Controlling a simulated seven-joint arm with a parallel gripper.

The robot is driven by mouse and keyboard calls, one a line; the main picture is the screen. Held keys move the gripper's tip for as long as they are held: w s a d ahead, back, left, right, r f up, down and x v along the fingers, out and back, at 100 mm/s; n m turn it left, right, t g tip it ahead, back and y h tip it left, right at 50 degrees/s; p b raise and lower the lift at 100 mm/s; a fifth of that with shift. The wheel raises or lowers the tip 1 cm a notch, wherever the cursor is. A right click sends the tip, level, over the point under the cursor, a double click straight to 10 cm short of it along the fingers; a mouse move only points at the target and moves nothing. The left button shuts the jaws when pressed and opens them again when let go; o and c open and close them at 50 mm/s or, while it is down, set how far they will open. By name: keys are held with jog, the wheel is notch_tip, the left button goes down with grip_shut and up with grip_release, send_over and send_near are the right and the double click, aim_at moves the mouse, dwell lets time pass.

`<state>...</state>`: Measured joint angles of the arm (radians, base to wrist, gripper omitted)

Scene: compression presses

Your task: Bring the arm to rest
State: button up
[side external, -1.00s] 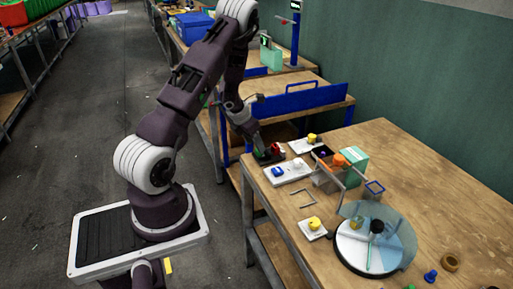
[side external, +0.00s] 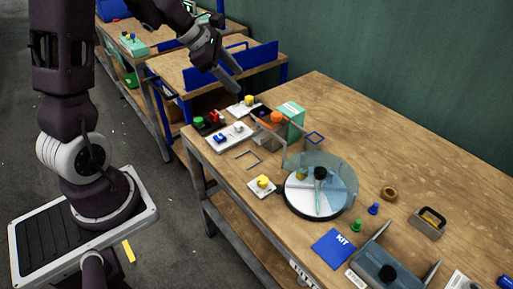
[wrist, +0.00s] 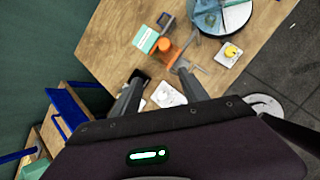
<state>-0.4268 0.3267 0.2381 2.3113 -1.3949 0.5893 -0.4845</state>
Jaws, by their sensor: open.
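My gripper (side external: 232,82) is raised in the air above the far left end of the wooden workbench (side external: 400,150). In the wrist view its two fingers (wrist: 160,95) are spread apart with nothing between them. Beneath it on the bench are a dark pad with a green knob (side external: 199,121) and a red piece (side external: 214,115), and a white plate with a blue piece (side external: 220,138). None of these touches the gripper.
A blue-railed cart (side external: 235,65) stands behind the bench end. A mint box (side external: 292,117), an orange-topped frame press (side external: 277,117) and a round station with a clear guard (side external: 330,180) stand on the bench. The air around my gripper is clear.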

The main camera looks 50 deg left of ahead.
jog(key=s+d+r+m+h, duration=0.1)
jog(key=s+d+r+m, duration=0.3)
jog(key=d, duration=0.3)
jog(key=s+d+r+m+h, duration=0.1)
jog(key=s+d+r+m, duration=0.1)
jog(key=d+r+m, duration=0.45)
jog(key=s+d+m+y, duration=0.2)
jog(key=s+m, duration=0.6)
jog(key=s, duration=0.1)
jog(key=s+d+m+g+y, duration=0.1)
jog(key=s+d+m+y, duration=0.1)
jog(key=s+m, duration=0.6)
jog(key=shift+s+f, duration=0.4)
jog(key=shift+s, duration=0.35)
